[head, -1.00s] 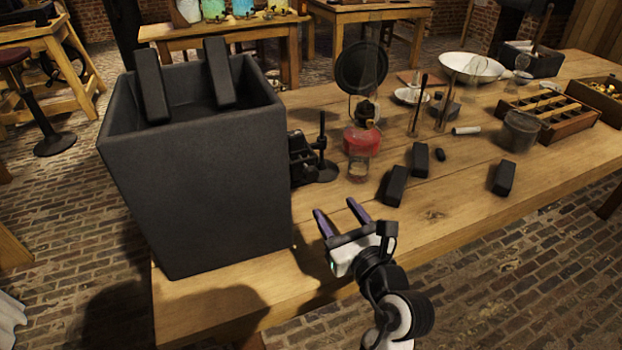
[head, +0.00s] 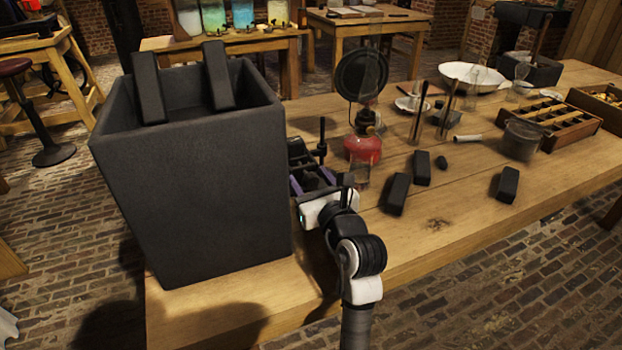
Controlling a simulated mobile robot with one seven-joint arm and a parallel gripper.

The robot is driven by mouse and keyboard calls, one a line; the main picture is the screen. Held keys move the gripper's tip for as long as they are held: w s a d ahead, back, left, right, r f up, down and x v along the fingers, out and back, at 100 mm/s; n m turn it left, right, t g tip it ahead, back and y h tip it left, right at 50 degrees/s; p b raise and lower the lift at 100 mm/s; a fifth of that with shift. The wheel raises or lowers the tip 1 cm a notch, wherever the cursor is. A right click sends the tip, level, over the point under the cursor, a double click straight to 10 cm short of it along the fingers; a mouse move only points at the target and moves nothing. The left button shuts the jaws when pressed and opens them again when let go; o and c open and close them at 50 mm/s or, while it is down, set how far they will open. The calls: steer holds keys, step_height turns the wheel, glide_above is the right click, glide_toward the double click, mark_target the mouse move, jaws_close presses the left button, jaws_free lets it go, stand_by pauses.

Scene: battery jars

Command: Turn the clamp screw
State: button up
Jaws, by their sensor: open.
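A small black clamp-like fitting (head: 301,153) stands on the bench against the right side of a large dark grey jar (head: 190,185). A thin black upright post (head: 322,138) with a knob rises beside it; I cannot tell for certain which part is the screw. My gripper (head: 308,172) is open, with its purple fingers pointing away from me at the fitting. The fingers overlap the lower part of the fitting in the picture, and I cannot tell whether they touch it. The fingertips are partly hidden among the dark parts.
Two dark slabs (head: 148,87) stick up from the jar. Right of my gripper are a red burner (head: 362,147), a glass beaker (head: 361,174) and loose black blocks (head: 397,194). A wooden compartment tray (head: 575,128) is farther right. The bench front is clear.

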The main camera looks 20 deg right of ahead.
steer(key=c, duration=1)
steer(key=shift+r+m+p, duration=0.15)
steer(key=shift+m+p, duration=0.15)
steer(key=shift+p, duration=0.35)
steer(key=m+p, duration=0.2)
steer(key=p, duration=0.1)
steer(key=shift+a+r, duration=0.1)
steer(key=shift+r, duration=0.1)
steer(key=m+p, duration=0.2)
steer(key=p, duration=0.3)
steer(key=shift+r+m, duration=0.1)
steer(key=shift+m, duration=0.2)
steer(key=m+p, duration=0.3)
steer(key=p, duration=0.3)
steer(key=m+p, duration=0.1)
steer(key=p, duration=0.1)
steer(key=m+p, duration=0.1)
steer(key=p, duration=0.1)
steer(key=shift+f+m, duration=0.3)
steer(key=shift+f, duration=0.1)
